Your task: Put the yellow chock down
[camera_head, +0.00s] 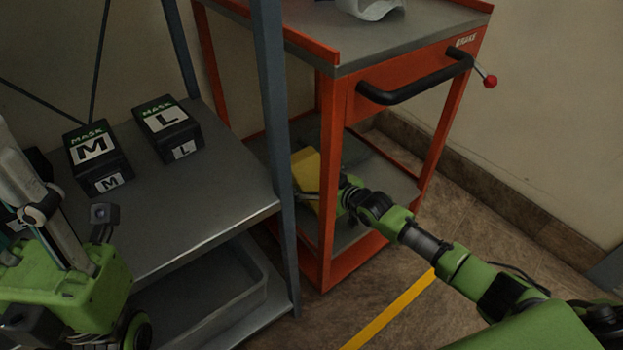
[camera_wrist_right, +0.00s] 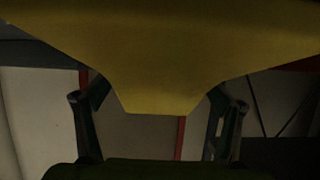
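The yellow chock (camera_head: 306,172) is at the orange cart's lower level, partly behind the cart's front post. It fills the top of the right wrist view (camera_wrist_right: 200,55), with its narrow end toward my gripper. My right gripper (camera_head: 328,197) reaches in low between the cart's posts. In the wrist view its fingers (camera_wrist_right: 160,95) come up on either side of the chock's narrow end, and it looks shut on it. The fingertips are hidden by the chock. Whether the chock touches the lower shelf (camera_head: 395,182) is unclear. My left gripper is not clearly visible.
The orange cart (camera_head: 333,130) has a grey top, posts and a black handle (camera_head: 415,85). A dark flat object (camera_head: 345,152) lies on its lower shelf. At left, a grey shelf unit (camera_head: 215,205) bears two black mask boxes (camera_head: 95,155), (camera_head: 168,130), with a blue-grey post beside the cart.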

